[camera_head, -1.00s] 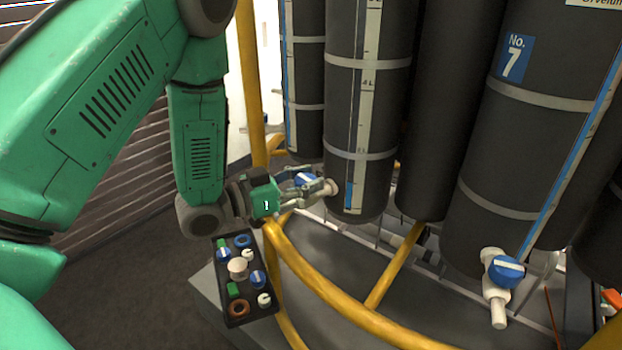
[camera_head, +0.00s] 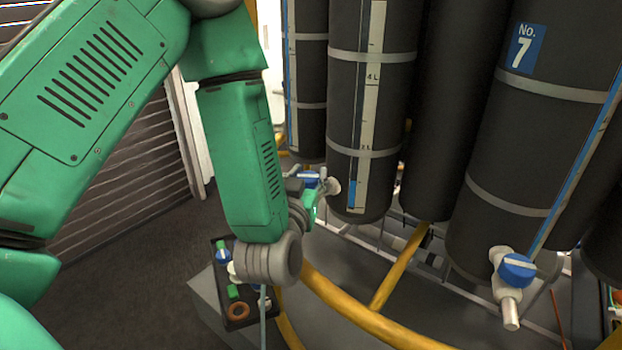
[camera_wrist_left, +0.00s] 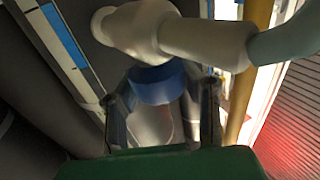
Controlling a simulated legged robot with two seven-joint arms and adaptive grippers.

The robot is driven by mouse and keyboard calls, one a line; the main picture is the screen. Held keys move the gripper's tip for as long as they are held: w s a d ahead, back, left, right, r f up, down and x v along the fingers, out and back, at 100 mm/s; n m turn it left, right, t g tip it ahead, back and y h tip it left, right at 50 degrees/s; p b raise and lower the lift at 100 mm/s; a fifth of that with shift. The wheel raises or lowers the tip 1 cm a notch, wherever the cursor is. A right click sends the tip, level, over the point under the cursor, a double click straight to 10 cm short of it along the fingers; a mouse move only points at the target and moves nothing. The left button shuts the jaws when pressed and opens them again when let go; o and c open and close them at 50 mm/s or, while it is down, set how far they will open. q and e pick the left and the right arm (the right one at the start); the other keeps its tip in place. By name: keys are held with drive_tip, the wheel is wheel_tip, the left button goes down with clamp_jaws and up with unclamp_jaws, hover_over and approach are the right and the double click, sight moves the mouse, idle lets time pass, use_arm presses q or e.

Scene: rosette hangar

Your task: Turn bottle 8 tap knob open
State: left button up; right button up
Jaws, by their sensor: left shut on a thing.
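The tap's blue knob (camera_head: 309,178) sits low in front of the dark bottle (camera_head: 370,110) with a level strip; no number shows on that bottle. My left gripper (camera_head: 317,187) is at this knob, partly hidden behind my own wrist. In the left wrist view the blue knob (camera_wrist_left: 157,84) lies between the two fingers of my left gripper (camera_wrist_left: 160,100), which is shut on it. The pale tap body (camera_wrist_left: 140,30) runs across the top of that view. My right gripper is not in view.
Bottle No. 7 (camera_head: 535,130) stands at the right, with its own blue tap knob (camera_head: 517,268). A yellow rail (camera_head: 350,312) curves below the bottles. A black tray (camera_head: 221,290) with small parts is partly hidden by my left arm.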

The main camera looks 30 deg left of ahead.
use_arm(q)
drive_tip(key=n+g+y, duration=0.1)
drive_tip(key=y, duration=0.1)
drive_tip(key=n+g+y, duration=0.2)
drive_tip(key=y, duration=0.1)
drive_tip(key=shift+s+d+f+n, duration=0.1)
drive_tip(key=shift+f+n, duration=0.05)
drive_tip(key=shift+n, duration=0.15)
drive_tip(key=shift+s+n+g+y+p, duration=0.1)
drive_tip(key=shift+n+g+y+p, duration=0.45)
drive_tip(key=shift+n+g+y, duration=1.65)
drive_tip(key=shift+f+g, duration=0.1)
drive_tip(key=shift+g, duration=0.2)
drive_tip(key=o, duration=1.1)
drive_tip(key=shift+c, duration=0.2)
drive_tip(key=shift+o, duration=0.9)
drive_tip(key=shift+d+r, duration=0.3)
drive_tip(key=shift+s+d, duration=0.25)
drive_tip(key=shift+d, duration=0.2)
drive_tip(key=v, duration=1)
drive_tip(key=shift+s+d+f, duration=0.15)
drive_tip(key=shift+d+f, duration=0.1)
drive_tip(key=shift+f, duration=0.05)
